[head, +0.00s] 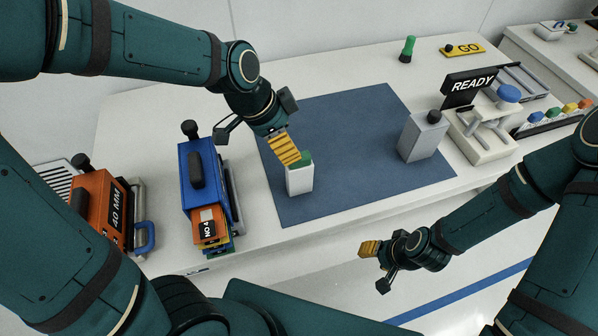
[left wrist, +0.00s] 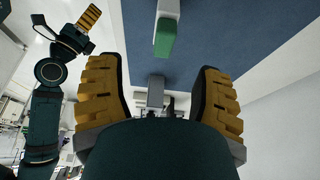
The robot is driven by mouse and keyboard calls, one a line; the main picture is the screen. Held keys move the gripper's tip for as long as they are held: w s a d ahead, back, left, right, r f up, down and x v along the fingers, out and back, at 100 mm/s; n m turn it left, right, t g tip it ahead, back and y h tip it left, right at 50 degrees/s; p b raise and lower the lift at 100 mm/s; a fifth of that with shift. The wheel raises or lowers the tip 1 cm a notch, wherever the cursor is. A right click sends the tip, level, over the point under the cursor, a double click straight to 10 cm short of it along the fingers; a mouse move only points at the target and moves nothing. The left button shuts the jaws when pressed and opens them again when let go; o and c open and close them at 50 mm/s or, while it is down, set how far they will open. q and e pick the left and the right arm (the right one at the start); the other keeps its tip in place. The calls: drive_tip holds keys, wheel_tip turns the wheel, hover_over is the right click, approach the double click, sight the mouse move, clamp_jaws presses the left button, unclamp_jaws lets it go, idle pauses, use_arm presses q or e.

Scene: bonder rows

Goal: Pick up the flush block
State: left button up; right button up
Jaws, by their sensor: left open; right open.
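No block is labelled as the flush block. A small white block with a green top (head: 300,178) stands on the blue mat's left part; it also shows in the left wrist view (left wrist: 165,40). A grey block with a dark round knob (head: 422,140) stands on the mat's right side. My left gripper (head: 288,152) is open, right above and beside the green-topped block; whether it touches cannot be told. In the left wrist view a grey shape (left wrist: 155,92) lies between the yellow finger pads, beyond them. My right gripper (head: 375,265) is open and empty, in front of the table edge.
The blue mat (head: 345,120) is clear between the two blocks. A blue box (head: 197,175) and an orange box marked 40 MM (head: 98,208) stand at left. A READY sign (head: 470,86), a press-like fixture (head: 488,130) and a green peg (head: 407,49) stand at right and back.

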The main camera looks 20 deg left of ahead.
sight(302, 162)
use_arm(q)
drive_tip(key=b+x, duration=0.1)
drive_tip(key=x, duration=0.4)
drive_tip(key=shift+w+f, duration=0.1)
drive_tip(key=shift+f, duration=0.05)
drive_tip(key=x, duration=0.2)
drive_tip(key=b+x, duration=0.1)
drive_tip(key=x, duration=0.2)
drive_tip(key=shift+w+a+b, duration=0.15)
drive_tip(key=shift+a+b, duration=0.05)
drive_tip(key=shift+b, duration=0.1)
clamp_jaws()
